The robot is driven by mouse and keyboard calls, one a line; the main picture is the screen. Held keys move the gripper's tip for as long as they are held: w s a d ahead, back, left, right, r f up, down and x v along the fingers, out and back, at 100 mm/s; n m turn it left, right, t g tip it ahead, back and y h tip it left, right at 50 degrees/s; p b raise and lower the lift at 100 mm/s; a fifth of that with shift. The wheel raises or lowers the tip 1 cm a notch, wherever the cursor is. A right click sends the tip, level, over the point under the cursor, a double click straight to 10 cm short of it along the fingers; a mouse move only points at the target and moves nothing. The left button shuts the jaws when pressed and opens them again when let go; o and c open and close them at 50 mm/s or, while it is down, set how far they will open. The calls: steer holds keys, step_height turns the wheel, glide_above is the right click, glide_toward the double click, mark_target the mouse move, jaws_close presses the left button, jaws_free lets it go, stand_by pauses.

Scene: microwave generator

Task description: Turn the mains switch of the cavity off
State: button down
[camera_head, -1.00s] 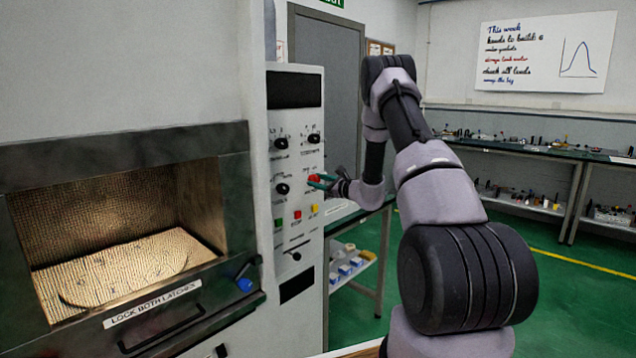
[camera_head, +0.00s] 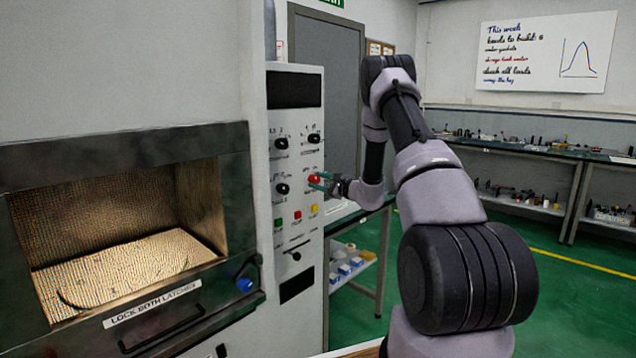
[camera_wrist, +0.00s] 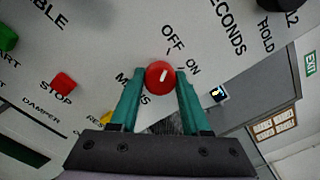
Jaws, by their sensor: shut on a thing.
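The mains switch is a round red knob (camera_head: 314,177) on the right side of the tall control panel. In the wrist view the knob (camera_wrist: 160,76) sits under the printed words OFF and ON, with MAINS to its lower left.
The control panel (camera_head: 297,245) also has black knobs, green, red and yellow buttons and a small lever. In the wrist view the red STOP button (camera_wrist: 64,83) lies left of my fingers. The open lit cavity (camera_head: 120,250) stands to the left.

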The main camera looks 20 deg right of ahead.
steer(key=shift+f, duration=0.1)
steer(key=shift+c, duration=1.8)
jaws_free()
steer(key=shift+s, duration=0.1)
steer(key=v, duration=1)
steer(key=shift+s+d, duration=0.2)
steer(key=shift+s, duration=0.1)
